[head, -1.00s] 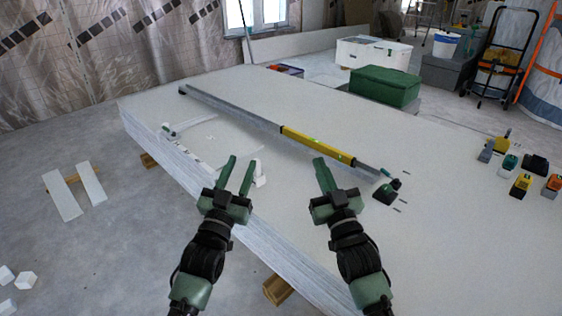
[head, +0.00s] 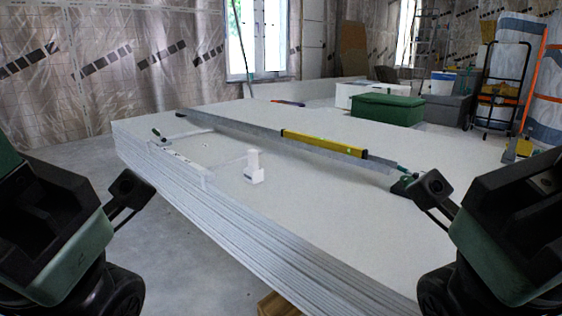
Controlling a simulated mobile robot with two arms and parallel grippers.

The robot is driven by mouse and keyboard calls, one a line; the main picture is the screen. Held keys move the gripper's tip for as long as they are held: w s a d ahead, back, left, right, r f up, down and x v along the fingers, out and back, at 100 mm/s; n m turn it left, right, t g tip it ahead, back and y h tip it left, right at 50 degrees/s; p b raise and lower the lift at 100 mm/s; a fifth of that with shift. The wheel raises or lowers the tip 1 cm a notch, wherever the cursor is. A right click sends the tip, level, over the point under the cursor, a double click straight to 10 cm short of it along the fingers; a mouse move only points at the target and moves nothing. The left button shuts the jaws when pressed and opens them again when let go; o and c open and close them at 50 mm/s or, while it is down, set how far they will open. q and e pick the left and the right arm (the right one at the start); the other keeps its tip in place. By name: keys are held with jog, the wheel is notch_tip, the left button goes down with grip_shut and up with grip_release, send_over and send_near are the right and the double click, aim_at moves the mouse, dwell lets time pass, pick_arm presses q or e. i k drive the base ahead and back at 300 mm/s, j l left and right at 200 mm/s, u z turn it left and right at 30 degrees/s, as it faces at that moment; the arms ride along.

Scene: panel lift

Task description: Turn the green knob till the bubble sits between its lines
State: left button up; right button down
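A yellow spirit level (head: 325,144) lies along a long grey metal rail (head: 240,128) on the stack of white panels (head: 225,205). Its bubble and lines are too small to read. A small dark green part (head: 402,168), possibly the knob, shows at the rail's right end, next to my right arm. My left gripper (head: 125,197) and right gripper (head: 437,195) loom large at the left and right edges, close to the camera.
A small white block-like fixture (head: 253,168) stands on the panels left of the level. A thin white tool (head: 182,134) lies near the left edge. A green box (head: 388,108) and white crate (head: 362,95) stand behind. The panel top between my arms is mostly clear.

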aim_at(406, 180)
jog(key=z, duration=0.8)
